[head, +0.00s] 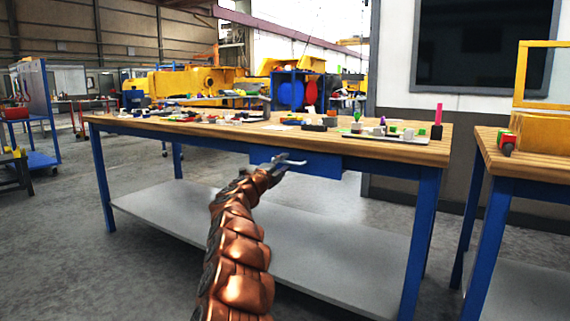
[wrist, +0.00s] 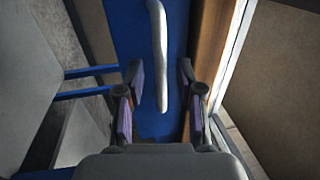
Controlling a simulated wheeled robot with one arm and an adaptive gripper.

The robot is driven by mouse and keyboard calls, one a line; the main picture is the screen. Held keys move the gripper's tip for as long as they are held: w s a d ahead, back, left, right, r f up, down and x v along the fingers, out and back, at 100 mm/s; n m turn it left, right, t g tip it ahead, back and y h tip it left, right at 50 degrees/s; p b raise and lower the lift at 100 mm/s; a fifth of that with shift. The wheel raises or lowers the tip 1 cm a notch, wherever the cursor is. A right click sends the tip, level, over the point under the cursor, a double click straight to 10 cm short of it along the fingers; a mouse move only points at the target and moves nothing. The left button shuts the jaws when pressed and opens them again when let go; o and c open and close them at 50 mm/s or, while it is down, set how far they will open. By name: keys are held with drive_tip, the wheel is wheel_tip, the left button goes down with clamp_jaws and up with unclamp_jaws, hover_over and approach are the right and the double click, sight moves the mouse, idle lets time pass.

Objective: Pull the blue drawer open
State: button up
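The blue drawer (head: 318,164) hangs under the wooden top of the blue-legged workbench and looks closed in the head view. In the wrist view its blue front (wrist: 177,60) fills the upper middle, with a pale bar handle (wrist: 159,50) running lengthwise. My gripper (head: 297,160) is in front of the drawer at the end of my copper-coloured arm. In the wrist view my gripper (wrist: 161,88) is open. Its two purple-padded fingers stand on either side of the handle's near end, with gaps on both sides. In the head view the gripper hides part of the drawer front and the handle.
The workbench top (head: 215,127) carries many small coloured parts and trays. A grey lower shelf (head: 310,250) lies under the drawer. A second bench (head: 510,168) stands at the right with a narrow gap between. The floor in front at left is clear.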

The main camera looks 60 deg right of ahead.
drive_tip(key=shift+w+d+r, duration=0.1)
drive_tip(key=shift+d+r, duration=0.05)
drive_tip(key=shift+d, duration=0.55)
clamp_jaws()
idle(0.5)
